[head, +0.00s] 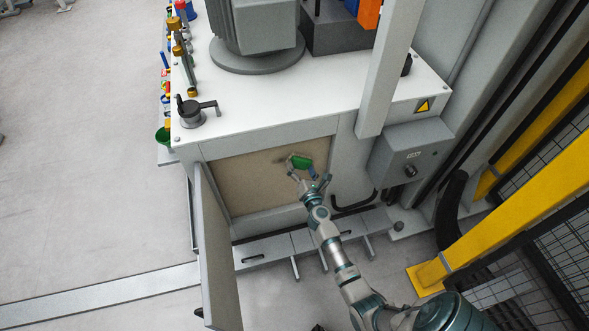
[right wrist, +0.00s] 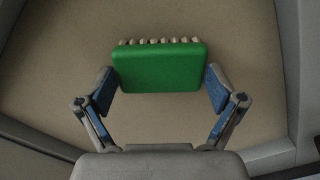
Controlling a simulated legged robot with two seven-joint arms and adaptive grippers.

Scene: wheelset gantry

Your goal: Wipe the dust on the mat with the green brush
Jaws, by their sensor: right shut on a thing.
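The green brush (head: 301,162) is held in my right gripper (head: 309,178), in front of the tan mat (head: 250,181). The mat lies inside an open-fronted recess of the white cabinet. In the right wrist view the brush (right wrist: 160,68) sits between the two blue-padded fingers of my right gripper (right wrist: 161,88), with a row of pale bristles along its far edge. A faint dark patch of dust (head: 281,160) shows on the mat just left of the brush in the head view. Whether the bristles touch the mat I cannot tell. My left gripper is out of view.
An open grey door (head: 219,250) stands at the left of the recess. A grey control box (head: 408,155) with a knob is to the right. A yellow rail (head: 510,215) and mesh fence lie further right. Several tools hang at the cabinet's left side.

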